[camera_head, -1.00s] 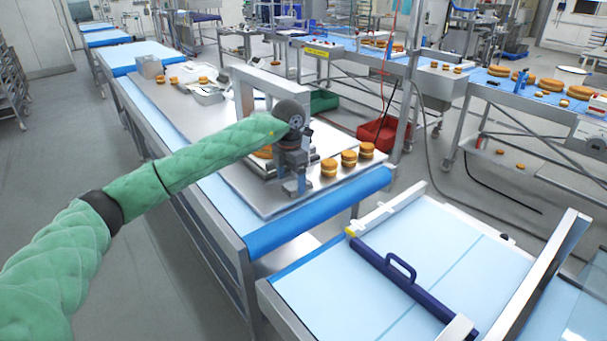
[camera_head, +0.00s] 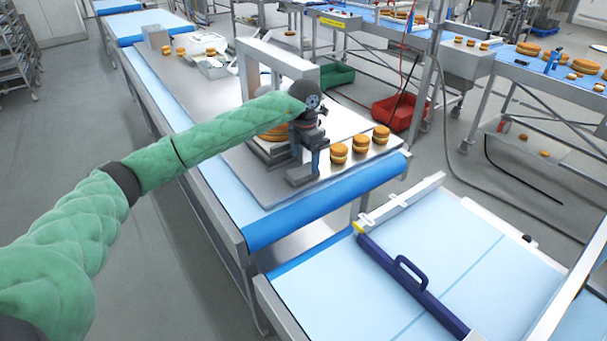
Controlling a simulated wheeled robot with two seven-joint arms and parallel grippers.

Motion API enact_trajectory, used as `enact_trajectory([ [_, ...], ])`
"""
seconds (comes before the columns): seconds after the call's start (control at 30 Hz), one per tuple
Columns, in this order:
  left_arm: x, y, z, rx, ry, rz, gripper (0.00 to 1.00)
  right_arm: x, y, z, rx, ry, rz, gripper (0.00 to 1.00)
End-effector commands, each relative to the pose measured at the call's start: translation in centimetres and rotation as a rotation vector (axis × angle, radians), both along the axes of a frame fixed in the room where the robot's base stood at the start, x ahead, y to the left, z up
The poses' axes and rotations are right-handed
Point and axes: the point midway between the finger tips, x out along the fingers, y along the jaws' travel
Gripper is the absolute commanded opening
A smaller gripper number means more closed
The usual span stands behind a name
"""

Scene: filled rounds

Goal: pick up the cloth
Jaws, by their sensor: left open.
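I cannot clearly make out a cloth in the head view. My left gripper (camera_head: 306,172) is open and points down over the metal plate (camera_head: 262,189) at the near end of the long blue-belted table. No object shows between its fingers. The gripper hides part of the round filled cake (camera_head: 273,133) behind it. Filled rounds (camera_head: 339,154) stand in a short row just right of the gripper, apart from it. My right gripper is not in view.
A white arch-shaped frame (camera_head: 277,48) stands behind the gripper. Trays (camera_head: 216,68) lie farther back. A blue roller (camera_head: 330,203) edges the table. A blue-handled bar (camera_head: 412,285) crosses the near-right conveyor (camera_head: 470,250). Red (camera_head: 396,112) and green (camera_head: 333,76) crates sit low behind.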

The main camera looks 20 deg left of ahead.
Motion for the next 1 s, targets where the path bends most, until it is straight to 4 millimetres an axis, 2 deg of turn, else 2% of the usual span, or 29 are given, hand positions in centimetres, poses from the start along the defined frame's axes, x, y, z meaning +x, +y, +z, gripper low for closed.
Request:
enact_trajectory([
  [0.2,-0.2,0.4,-3.1,0.000,0.002,0.001,0.80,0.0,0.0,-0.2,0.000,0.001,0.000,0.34],
  [0.3,-0.2,0.4,-4.1,-0.001,0.002,0.001,0.80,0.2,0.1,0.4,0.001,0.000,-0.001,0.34],
  [0.57,-0.1,0.4,-4.4,-0.001,0.001,0.000,0.80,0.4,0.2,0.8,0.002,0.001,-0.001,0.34],
  [0.8,-0.1,0.4,-4.4,0.000,0.000,0.000,0.33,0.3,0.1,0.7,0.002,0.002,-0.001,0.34],
  [1.0,-0.1,0.4,-4.4,0.000,0.000,0.000,0.31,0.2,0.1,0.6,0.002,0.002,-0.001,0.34],
])
